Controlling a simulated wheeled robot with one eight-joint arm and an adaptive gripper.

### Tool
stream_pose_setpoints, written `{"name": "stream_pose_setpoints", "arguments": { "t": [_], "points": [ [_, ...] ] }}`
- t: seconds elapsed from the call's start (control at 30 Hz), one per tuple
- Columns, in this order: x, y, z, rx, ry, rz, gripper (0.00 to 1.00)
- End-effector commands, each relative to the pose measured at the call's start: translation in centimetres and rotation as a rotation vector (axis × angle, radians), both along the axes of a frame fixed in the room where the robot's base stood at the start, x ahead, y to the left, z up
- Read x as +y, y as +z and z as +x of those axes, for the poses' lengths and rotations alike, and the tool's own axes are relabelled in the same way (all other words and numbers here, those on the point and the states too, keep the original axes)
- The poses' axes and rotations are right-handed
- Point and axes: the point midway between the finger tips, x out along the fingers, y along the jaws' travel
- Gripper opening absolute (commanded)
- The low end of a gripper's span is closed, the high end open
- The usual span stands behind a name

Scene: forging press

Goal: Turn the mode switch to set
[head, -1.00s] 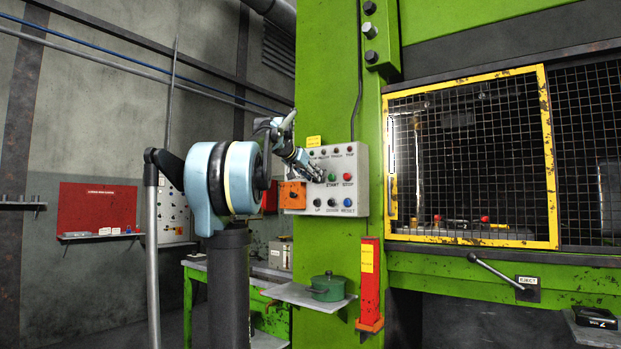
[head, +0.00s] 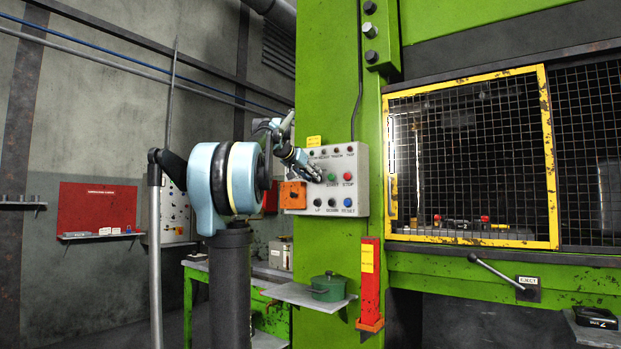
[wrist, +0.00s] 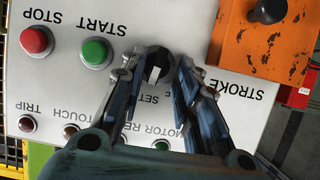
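The mode switch (wrist: 157,66) is a dark round knob with a white mark, on the grey control panel (head: 347,160). In the wrist view the panel is upside down, with a SET label by the knob and STROKE to its right. My gripper (wrist: 160,70) has one finger on each side of the knob, closed to about its width. Contact at the fingertips is partly hidden. In the head view my gripper (head: 316,176) is at the panel's left part and covers the switch.
Green START (wrist: 96,52) and red STOP (wrist: 37,41) buttons lie close beside the fingers. An orange box (head: 292,195) with a black knob adjoins the panel. A green pot (head: 328,287) stands on a shelf below. The yellow mesh guard (head: 470,160) is to the right.

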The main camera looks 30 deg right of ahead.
Motion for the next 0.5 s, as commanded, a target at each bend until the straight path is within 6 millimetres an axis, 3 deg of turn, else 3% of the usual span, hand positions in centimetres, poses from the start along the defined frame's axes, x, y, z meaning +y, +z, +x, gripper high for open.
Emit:
{"name": "stream_pose_setpoints", "arguments": {
  "t": [0.27,0.5],
  "points": [
    [0.2,0.2,-0.2,0.001,-0.001,-0.001,0.29],
    [2.8,1.3,-1.2,0.002,0.001,-0.002,0.29]
  ]
}}
